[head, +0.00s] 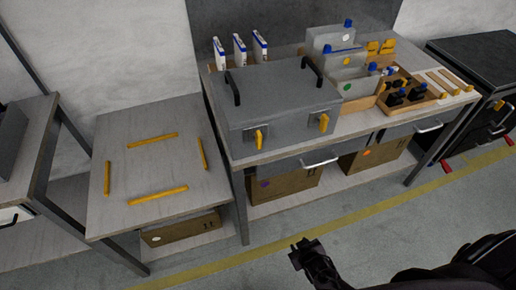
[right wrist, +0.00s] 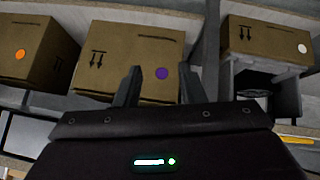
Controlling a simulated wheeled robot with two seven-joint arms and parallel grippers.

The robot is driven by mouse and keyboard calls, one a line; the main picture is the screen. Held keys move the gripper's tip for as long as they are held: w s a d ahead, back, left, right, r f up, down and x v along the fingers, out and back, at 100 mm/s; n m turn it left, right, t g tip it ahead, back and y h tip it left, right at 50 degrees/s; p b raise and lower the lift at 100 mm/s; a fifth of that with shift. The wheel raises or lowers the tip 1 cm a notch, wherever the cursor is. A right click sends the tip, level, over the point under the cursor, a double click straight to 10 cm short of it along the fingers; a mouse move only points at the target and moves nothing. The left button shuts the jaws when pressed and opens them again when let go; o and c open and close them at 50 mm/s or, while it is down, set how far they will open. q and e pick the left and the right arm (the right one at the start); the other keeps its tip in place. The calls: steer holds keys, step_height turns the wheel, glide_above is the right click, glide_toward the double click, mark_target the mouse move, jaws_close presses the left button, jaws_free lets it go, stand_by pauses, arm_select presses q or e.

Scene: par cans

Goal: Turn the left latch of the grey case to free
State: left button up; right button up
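The grey case (head: 277,98) lies closed on the workbench, with two black handles on its lid. Its left latch (head: 259,138) is a yellow tab on a grey plate on the front face, standing roughly upright. Its right latch (head: 323,123) is a similar yellow tab further right. My right gripper (head: 303,248) is in front of the bench, low and well away from the case. In the right wrist view its two fingers (right wrist: 162,84) are apart with nothing between them. The latches do not show there. My left gripper is not in view.
Cartons (head: 285,185) stand on the shelf under the bench, and they fill the right wrist view (right wrist: 135,62). A lower table (head: 150,175) with yellow strips stands left. Grey bins (head: 345,75) and a wooden tray (head: 395,103) are right of the case. The floor in front is clear.

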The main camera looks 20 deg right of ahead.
steer(key=w+a+r+t, duration=0.1)
steer(key=w+r+t, duration=0.2)
steer(key=w+r, duration=0.4)
steer(key=m+t+y+b, duration=0.1)
steer(key=m+t+b, duration=0.1)
steer(key=t+b, duration=0.35)
glide_toward(260, 142)
steer(key=w+f+t+p, duration=0.1)
steer(key=w+f+p, duration=0.1)
steer(key=w, duration=0.4)
steer(key=w+r+p, duration=0.1)
steer(key=w, duration=0.1)
steer(key=shift+w, duration=0.15)
steer(key=shift+w+f, duration=0.1)
steer(key=shift+w, duration=0.5)
jaws_close()
